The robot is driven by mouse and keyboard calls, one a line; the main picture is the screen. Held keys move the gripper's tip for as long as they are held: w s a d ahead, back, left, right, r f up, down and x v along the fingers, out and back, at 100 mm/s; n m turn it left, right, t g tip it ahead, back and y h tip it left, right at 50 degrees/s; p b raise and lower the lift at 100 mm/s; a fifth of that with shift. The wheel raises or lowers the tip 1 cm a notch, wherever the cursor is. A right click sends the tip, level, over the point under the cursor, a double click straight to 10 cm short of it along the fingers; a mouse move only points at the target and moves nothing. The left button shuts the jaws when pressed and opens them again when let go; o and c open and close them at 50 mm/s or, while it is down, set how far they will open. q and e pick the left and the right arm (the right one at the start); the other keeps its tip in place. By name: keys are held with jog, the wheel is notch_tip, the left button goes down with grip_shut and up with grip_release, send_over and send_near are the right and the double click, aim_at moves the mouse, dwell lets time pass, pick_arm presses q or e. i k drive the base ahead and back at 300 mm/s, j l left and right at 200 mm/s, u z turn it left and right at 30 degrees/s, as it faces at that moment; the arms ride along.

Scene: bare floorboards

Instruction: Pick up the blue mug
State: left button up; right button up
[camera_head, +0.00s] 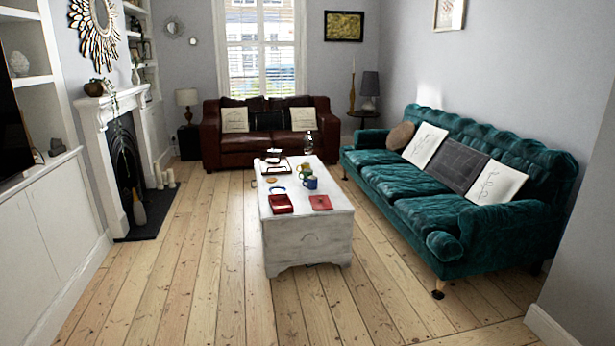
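A small blue mug (312,183) stands upright on the white chest-like table (309,238) in the middle of the room. It is near the right edge of the tabletop, about halfway along. Another small mug-like thing (305,170), greenish with a yellowish part, stands just behind it; its details are too small to tell. Neither of my grippers shows in the head view. Nothing is seen touching the blue mug apart from the table.
A red box (280,204) and a flat red book (321,202) lie on the table's near part. A green sofa (400,182) stands close on the right, a brown leather sofa (232,147) behind. Bare floorboards (200,270) are clear in front and left.

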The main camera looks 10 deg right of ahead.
aim_at(313, 181)
jog(key=i+j+u, duration=0.1)
jog(key=i+u, duration=0.35)
jog(key=i, duration=3.75)
jog(key=i+j+z, duration=0.15)
jog(key=i+z, duration=0.3)
jog(key=i+j+z, duration=0.45)
jog(key=i, duration=0.2)
jog(key=i+j+z, duration=0.5)
jog(key=k+l, duration=0.05)
jog(key=l, duration=0.05)
